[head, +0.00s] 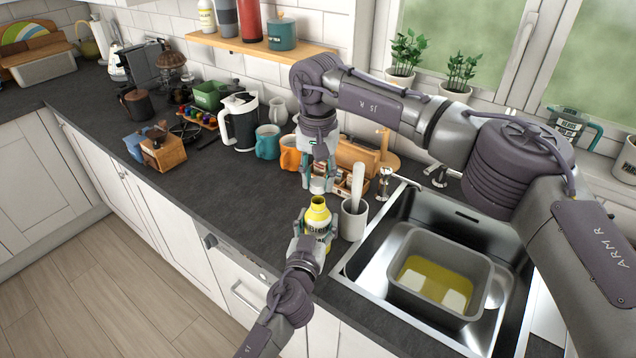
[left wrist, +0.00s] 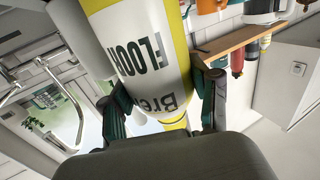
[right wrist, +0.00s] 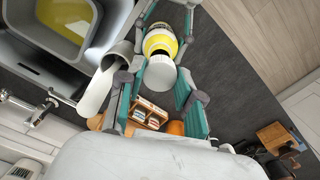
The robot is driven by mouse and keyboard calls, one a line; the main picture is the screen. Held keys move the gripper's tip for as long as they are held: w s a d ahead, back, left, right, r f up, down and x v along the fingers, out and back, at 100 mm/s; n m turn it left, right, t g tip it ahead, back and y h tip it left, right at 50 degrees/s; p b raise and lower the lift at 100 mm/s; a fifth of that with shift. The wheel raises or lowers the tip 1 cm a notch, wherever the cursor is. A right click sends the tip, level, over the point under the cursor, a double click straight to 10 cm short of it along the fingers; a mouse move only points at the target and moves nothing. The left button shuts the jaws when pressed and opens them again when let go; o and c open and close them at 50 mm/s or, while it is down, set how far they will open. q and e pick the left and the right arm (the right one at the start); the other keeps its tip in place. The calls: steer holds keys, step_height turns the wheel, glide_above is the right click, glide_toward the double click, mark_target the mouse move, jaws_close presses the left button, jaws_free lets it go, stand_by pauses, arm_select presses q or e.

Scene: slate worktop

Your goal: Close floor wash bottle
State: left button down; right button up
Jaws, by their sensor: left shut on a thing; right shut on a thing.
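The floor wash bottle (head: 317,214) is white with a yellow top and stands upright on the worktop, left of the sink. Its open mouth shows as a dark hole. It also shows in the right wrist view (right wrist: 160,42), and its "FLOOR" label (left wrist: 145,60) fills much of the left wrist view. My left gripper (head: 317,230) is shut around the bottle's body. My right gripper (head: 319,182) points down above the bottle and is shut on a white cap (right wrist: 160,74). The cap (head: 318,186) is apart from the bottle's mouth, just above and behind it in the head view.
A grey holder with a white handle (head: 357,182) stands close right of the bottle. The sink holds a grey basin (head: 410,292) with yellow liquid. Orange (head: 290,153) and teal mugs (head: 267,142) and a small wooden rack stand behind. The worktop left of the bottle is clear.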

mark_target(318, 226)
steer(key=shift+f, duration=0.75)
steer(key=shift+f, duration=0.1)
steer(key=shift+f, duration=0.8)
steer(key=shift+f, duration=0.55)
